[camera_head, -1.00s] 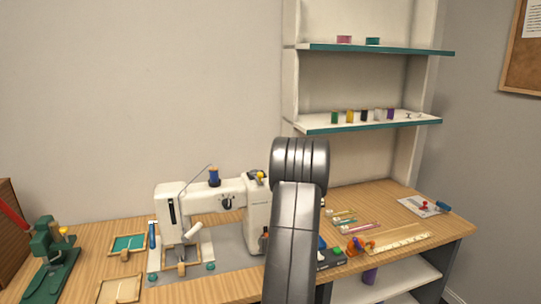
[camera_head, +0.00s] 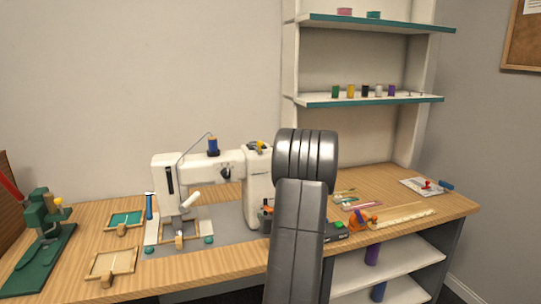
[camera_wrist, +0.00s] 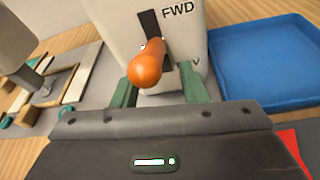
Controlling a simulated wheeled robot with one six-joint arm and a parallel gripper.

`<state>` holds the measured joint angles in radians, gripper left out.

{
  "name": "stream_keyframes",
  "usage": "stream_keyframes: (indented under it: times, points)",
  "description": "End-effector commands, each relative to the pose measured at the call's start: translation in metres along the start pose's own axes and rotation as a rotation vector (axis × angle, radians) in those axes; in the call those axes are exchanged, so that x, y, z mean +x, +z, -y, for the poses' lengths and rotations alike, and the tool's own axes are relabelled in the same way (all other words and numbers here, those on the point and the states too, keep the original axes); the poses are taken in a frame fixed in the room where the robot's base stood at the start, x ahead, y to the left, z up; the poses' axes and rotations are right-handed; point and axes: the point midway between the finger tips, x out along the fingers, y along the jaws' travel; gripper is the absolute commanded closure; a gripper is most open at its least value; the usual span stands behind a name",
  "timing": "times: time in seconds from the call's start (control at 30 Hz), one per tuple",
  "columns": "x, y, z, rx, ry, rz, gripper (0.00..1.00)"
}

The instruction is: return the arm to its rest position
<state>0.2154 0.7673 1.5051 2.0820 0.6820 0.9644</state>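My arm (camera_head: 299,235) rises through the middle of the head view, bent at a dark ribbed joint in front of the sewing machine's right end. My gripper is hidden there, but its two green fingers show in the wrist view (camera_wrist: 158,84). They are spread apart. An orange lever knob (camera_wrist: 146,70) sits between them in the picture, with visible gaps on both sides. The knob sticks out of a slot in a white panel (camera_wrist: 190,18) marked "FWD". Whether the fingers still reach around the knob in depth I cannot tell. The white sewing machine (camera_head: 228,166) stands on the bench.
A blue tray (camera_wrist: 265,65) lies right of the panel. Small frames (camera_head: 112,262) and a green tool (camera_head: 42,240) are on the bench's left. A ruler (camera_head: 405,217) and small items lie right of my arm. Shelves (camera_head: 370,100) with spools stand behind.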

Motion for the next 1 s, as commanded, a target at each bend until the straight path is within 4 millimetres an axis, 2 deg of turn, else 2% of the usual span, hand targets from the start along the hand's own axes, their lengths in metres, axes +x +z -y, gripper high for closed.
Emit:
stream_keyframes:
  times: [0.03, 0.5, 1.0]
  points:
    - [0.0016, -0.0058, 0.0017, 0.000, 0.001, 0.013, 0.60]
    - [0.0055, -0.0116, 0.0027, -0.010, 0.027, 0.148, 0.60]
    - [0.0076, -0.0106, 0.0025, -0.018, 0.045, 0.245, 0.60]
